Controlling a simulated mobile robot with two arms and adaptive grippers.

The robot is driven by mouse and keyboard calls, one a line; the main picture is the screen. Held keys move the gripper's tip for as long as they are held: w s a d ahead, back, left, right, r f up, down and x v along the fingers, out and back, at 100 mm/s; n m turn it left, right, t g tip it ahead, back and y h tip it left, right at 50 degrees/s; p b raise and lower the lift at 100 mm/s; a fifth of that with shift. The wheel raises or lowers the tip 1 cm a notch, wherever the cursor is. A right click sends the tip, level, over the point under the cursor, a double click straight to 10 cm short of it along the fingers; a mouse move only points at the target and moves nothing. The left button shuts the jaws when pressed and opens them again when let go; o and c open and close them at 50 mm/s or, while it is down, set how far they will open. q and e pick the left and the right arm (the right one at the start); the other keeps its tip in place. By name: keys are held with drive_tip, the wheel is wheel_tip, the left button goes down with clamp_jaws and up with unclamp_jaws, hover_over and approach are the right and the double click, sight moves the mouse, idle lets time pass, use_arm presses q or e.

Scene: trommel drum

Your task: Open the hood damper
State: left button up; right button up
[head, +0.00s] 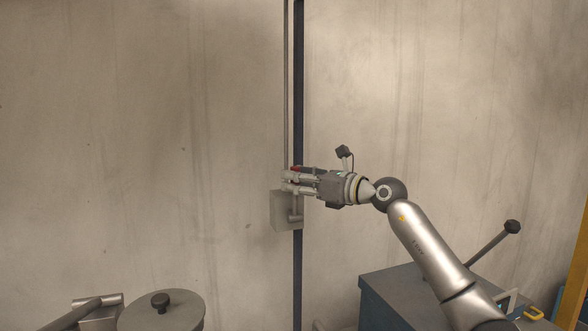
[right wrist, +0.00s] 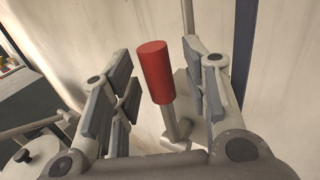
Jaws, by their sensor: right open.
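The damper lever has a red cylindrical grip (right wrist: 155,72) on a pale metal arm (right wrist: 176,128). It stands between the spread fingers of my right gripper (right wrist: 158,85) in the right wrist view, with a visible gap on either side. In the head view my right gripper (head: 289,181) reaches in from the right at the dark post, and only a bit of the red grip (head: 295,169) shows at its fingers. A grey box (head: 280,208) sits just below the fingers, partly covered by them. My left gripper does not show.
A dark vertical post (head: 298,262) and a thin rod (head: 286,80) run up in front of the bare wall. A round lid (head: 180,314) with a black knob stands at the lower left. A blue-grey cabinet (head: 385,300) and a black-knobbed lever (head: 490,245) are at the lower right.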

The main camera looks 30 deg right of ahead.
drive_tip(key=shift+w+a, duration=0.2)
drive_tip(key=shift+w, duration=0.2)
clamp_jaws()
